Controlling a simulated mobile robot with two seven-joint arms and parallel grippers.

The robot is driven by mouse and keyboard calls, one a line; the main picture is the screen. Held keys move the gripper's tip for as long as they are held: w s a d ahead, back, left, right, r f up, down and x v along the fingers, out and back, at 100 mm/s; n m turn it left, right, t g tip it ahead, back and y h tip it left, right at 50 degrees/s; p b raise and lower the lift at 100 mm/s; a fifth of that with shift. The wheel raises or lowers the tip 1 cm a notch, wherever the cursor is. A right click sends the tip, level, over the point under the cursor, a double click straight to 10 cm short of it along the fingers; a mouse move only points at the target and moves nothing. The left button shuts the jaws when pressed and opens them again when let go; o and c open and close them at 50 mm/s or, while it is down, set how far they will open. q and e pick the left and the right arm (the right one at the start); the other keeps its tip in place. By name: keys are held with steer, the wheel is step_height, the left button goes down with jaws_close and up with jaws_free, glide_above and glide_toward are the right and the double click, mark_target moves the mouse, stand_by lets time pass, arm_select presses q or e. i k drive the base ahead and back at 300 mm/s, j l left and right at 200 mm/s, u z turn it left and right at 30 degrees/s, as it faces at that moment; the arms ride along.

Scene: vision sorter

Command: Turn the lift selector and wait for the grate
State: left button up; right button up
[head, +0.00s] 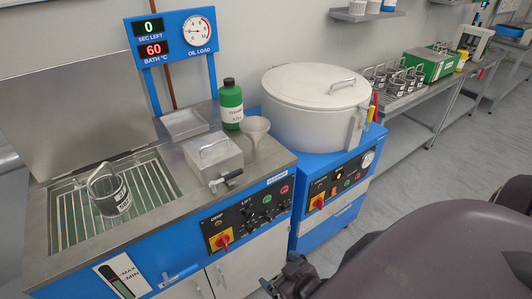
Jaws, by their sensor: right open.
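The lift selector (247,211) is a small dark knob under the LIFT label on the black front panel of the blue washer. Which way it points is too small to tell. The grate (150,184) is a set of metal bars in the open tank at left, close below the rim. My right gripper (283,279) is at the bottom edge, in front of and below the panel. It is open, apart from the knob, and partly cut off by the frame. My left gripper is out of view.
The washer's hinged lid (70,100) stands open. The display (152,39) reads 0 seconds left and bath 60. A red-and-yellow switch (221,241) is left of the selector. A blue handle (181,273) projects below the tank. A round lidded drum (312,105) stands at right.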

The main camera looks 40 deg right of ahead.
mark_target(248, 214)
steer(key=z, duration=1.05)
